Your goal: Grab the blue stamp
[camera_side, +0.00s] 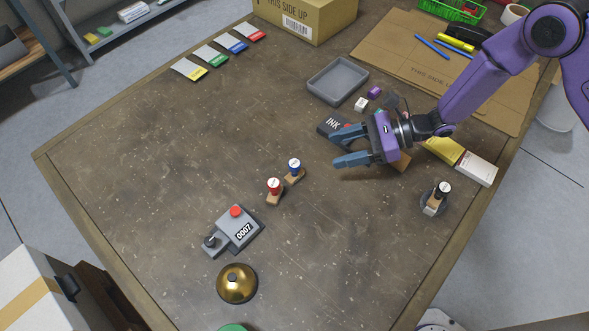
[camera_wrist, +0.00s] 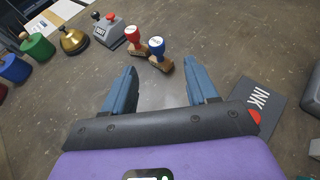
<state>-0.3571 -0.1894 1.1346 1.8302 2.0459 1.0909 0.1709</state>
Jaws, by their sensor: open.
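The blue stamp (camera_side: 294,168) stands upright on the table, with a round blue-rimmed top and a wooden base. It also shows in the wrist view (camera_wrist: 157,48), ahead of my fingers and between their lines. The red stamp (camera_side: 274,188) stands close beside it, toward the lower left in the side view, and to its left in the wrist view (camera_wrist: 132,38). My gripper (camera_side: 338,151) is open and empty, to the right of the blue stamp and apart from it, its fingers pointing left. Both fingers show in the wrist view (camera_wrist: 162,82) with bare table between them.
A dark ink pad (camera_side: 331,124) lies by my gripper's upper finger. A grey counter box (camera_side: 237,228) with a red button and a brass bell (camera_side: 237,283) stand beyond the stamps. A black-topped stamp (camera_side: 437,198) stands at right. A grey tray (camera_side: 337,80) is behind. The table's left middle is clear.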

